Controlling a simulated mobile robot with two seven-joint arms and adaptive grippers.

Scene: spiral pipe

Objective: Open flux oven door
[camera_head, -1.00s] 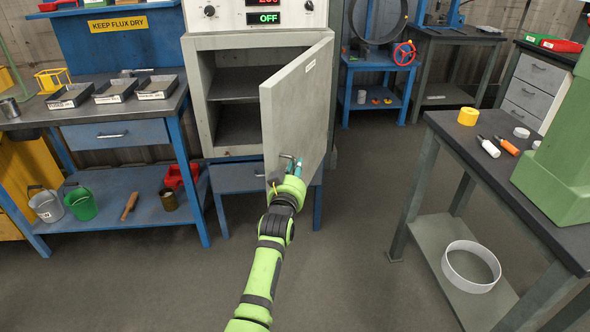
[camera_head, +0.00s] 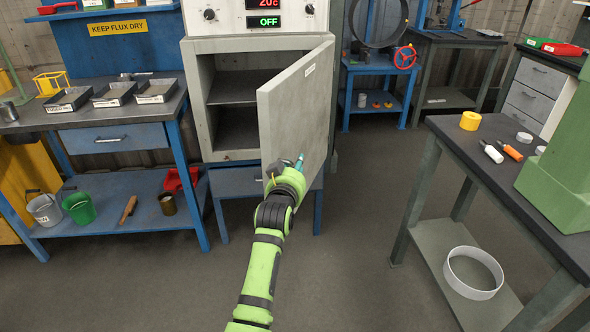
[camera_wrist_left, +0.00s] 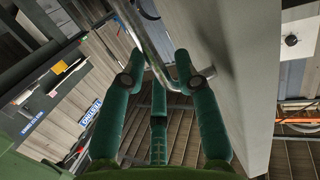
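The flux oven (camera_head: 202,95) stands at the back centre under its control panel. Its grey door (camera_head: 295,110) is swung well open, hinged on the right, and the dark shelf inside shows. My left gripper (camera_head: 287,166) is at the lower part of the door's outer face. In the left wrist view, its green fingers (camera_wrist_left: 160,62) are apart, and the metal door handle (camera_wrist_left: 152,52) passes between them with clear gaps; whether a finger touches it I cannot tell. In the head view the handle is hidden by the gripper. My right gripper is not in view.
A blue bench (camera_head: 60,120) with flux trays stands left of the oven, with buckets on its lower shelf. A dark-topped table (camera_head: 480,185) stands at right, with a ring (camera_head: 473,273) on its lower shelf. The floor (camera_head: 355,215) between them is clear.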

